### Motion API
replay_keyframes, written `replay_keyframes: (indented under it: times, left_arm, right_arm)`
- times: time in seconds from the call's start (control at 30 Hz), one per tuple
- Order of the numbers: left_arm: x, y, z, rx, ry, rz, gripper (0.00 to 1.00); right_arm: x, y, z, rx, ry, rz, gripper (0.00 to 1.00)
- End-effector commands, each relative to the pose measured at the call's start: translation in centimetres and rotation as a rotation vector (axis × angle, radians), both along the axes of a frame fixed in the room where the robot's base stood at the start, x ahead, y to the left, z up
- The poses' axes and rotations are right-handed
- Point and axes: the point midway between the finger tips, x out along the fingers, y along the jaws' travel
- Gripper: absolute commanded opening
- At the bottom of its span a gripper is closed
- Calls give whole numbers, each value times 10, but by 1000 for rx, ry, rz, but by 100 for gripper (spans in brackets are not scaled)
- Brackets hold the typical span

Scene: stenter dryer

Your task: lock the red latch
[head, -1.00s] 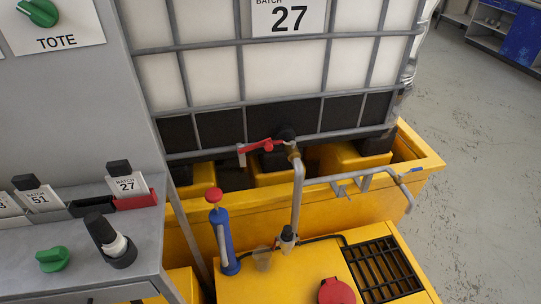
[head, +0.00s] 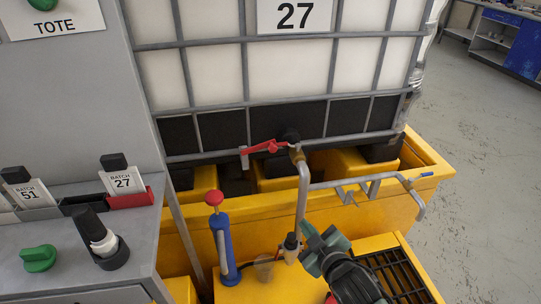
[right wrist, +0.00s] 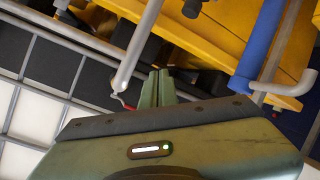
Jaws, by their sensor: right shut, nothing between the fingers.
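The red latch (head: 264,147) is a small red lever at the valve low on the front of the caged tote, left of the grey bent pipe (head: 301,190). A grey piece (head: 244,159) hangs at its left end. My left gripper is out of view.
A blue hand pump (head: 224,245) with a red knob stands left of the pipe. A yellow bund (head: 430,175) surrounds the tote's base. A second pipe with a blue lever (head: 427,174) runs right. The grey console (head: 70,230) stands left.

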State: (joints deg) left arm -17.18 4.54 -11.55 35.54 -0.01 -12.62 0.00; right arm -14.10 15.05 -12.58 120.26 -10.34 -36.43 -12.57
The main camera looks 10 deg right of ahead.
Motion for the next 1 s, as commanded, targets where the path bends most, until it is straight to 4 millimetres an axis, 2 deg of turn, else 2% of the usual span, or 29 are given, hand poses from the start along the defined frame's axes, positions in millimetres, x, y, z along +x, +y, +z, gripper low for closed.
replay_keyframes:
  times: [0.03,0.13,0.2,0.33,0.53,0.67,1.0]
  left_arm:
    - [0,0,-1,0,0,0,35]
    - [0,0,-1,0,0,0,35]
    - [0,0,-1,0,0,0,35]
    - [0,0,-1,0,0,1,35]
    - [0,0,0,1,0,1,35]
    - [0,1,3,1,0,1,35]
    - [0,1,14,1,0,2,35]
  right_arm:
    - [18,4,17,-44,-93,43,0]
    - [47,17,53,-138,-297,146,0]
    - [61,27,76,-203,-432,218,0]
    - [72,43,106,-291,-613,319,0]
    - [76,54,121,-339,-715,379,0]
    - [87,59,126,-338,-719,378,0]
    - [149,89,144,-338,-717,377,0]
